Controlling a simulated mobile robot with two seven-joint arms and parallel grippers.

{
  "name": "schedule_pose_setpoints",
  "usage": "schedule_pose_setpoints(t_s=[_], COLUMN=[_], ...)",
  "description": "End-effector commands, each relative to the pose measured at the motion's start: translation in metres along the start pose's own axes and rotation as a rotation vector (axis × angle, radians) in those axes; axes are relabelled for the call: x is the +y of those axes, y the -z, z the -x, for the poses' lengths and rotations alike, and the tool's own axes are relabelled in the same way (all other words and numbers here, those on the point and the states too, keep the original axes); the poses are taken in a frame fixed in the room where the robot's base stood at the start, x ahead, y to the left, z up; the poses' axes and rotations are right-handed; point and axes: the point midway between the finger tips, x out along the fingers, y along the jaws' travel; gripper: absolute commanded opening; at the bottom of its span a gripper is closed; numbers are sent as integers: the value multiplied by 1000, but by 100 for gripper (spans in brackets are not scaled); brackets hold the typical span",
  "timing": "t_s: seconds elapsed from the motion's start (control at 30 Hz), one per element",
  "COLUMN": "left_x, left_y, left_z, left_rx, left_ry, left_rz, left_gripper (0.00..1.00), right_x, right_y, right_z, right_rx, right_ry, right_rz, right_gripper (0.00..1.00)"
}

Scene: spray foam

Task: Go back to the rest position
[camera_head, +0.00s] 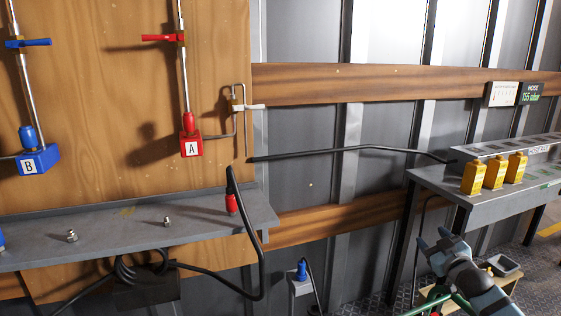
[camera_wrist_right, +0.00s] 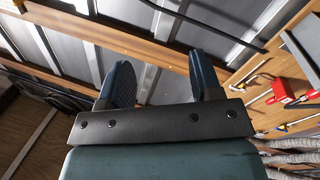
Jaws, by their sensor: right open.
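My right gripper (camera_head: 434,239) is at the lower right of the head view, below and in front of the grey bench. Its two fingers stand apart with nothing between them. The right wrist view also shows the fingers (camera_wrist_right: 162,78) spread and empty. My left gripper is not in the head view.
A wooden board carries a red box A (camera_head: 191,146) and a blue box B (camera_head: 38,160). A black hose (camera_head: 350,149) spans towards the grey bench (camera_head: 440,182), which holds yellow blocks (camera_head: 495,174). A grey shelf (camera_head: 100,230) and a blue-capped post (camera_head: 301,272) stand lower.

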Motion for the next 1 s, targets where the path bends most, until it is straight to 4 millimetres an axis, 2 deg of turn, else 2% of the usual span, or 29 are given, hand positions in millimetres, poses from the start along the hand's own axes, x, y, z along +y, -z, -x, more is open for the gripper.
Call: schedule_pose_setpoints(t_s=[0.03,0.17,0.2,0.3,0.4,0.5,0.6,0.8,1.0], left_x=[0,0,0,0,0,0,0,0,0], left_y=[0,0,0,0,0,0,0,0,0], left_z=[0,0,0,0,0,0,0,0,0], left_rx=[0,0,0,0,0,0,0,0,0], left_ry=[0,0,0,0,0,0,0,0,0], left_rz=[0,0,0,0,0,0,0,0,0], left_gripper=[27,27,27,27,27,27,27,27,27], right_x=[-40,-126,-151,-208,-251,-276,-292,-306,-307], right_y=[-4,1,5,21,42,65,85,121,153], right_z=[17,67,85,134,183,221,251,297,334], right_rx=[2,19,24,39,52,64,73,88,98], right_ry=[49,156,187,259,314,347,368,386,386], right_rz=[-26,-103,-131,-213,-300,-375,-439,-547,-644], right_gripper=[59,59,59,59,59,59,59,59,59])
